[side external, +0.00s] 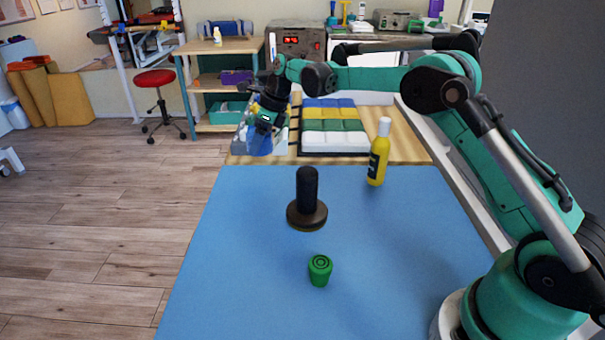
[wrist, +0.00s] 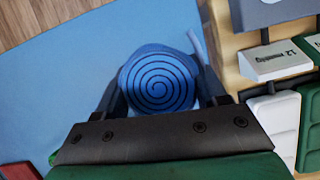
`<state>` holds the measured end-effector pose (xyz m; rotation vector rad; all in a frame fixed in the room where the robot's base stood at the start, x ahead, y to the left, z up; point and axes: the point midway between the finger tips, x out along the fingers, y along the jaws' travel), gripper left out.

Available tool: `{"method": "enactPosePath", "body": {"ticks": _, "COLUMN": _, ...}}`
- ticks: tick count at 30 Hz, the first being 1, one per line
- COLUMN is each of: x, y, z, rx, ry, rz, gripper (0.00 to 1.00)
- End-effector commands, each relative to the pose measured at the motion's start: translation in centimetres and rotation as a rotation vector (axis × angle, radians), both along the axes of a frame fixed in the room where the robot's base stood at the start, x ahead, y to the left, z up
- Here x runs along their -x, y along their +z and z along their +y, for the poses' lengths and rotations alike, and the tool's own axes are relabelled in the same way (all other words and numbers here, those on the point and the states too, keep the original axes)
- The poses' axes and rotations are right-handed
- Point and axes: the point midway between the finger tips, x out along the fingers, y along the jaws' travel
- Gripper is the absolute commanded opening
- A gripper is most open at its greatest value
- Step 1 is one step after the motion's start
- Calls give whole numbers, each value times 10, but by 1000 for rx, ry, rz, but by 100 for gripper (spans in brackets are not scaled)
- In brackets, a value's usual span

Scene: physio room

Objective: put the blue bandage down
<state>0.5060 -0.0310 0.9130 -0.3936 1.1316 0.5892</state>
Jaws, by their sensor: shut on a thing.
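The blue bandage is a roll whose spiral end (wrist: 158,82) faces the wrist camera. My gripper (wrist: 161,88) is shut on it, with one dark finger on each side. In the side external view, my gripper (side external: 264,124) is at the far left of the table, pointing down, with the blue bandage (side external: 260,144) at its tip. The bandage's underside is hidden, and I cannot tell how high it is above what lies beneath.
A rack of blue, yellow, green and white packs (side external: 334,126) stands right of my gripper. A yellow bottle (side external: 378,155), a black-handled round tool (side external: 307,200) and a green cup-like piece (side external: 320,270) stand on the blue mat (side external: 240,250). The mat's front left is clear.

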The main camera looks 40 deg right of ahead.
Motion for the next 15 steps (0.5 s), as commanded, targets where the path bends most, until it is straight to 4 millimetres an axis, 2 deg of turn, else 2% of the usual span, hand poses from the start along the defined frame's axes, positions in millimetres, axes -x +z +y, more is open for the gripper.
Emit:
{"method": "enactPosePath", "body": {"ticks": 2, "x": 1, "y": 14, "z": 4, "rx": 0, "ry": 11, "rz": 0, "gripper": 12}}
{"method": "enactPosePath", "body": {"ticks": 5, "x": 7, "y": 35, "z": 23, "rx": 0, "ry": 55, "rz": 0, "gripper": 12}}
{"method": "enactPosePath", "body": {"ticks": 12, "x": 43, "y": 93, "z": 93, "rx": 1, "ry": 247, "rz": 1, "gripper": 12}}
{"method": "enactPosePath", "body": {"ticks": 15, "x": 58, "y": 109, "z": 113, "rx": 1, "ry": 306, "rz": 1, "gripper": 12}}
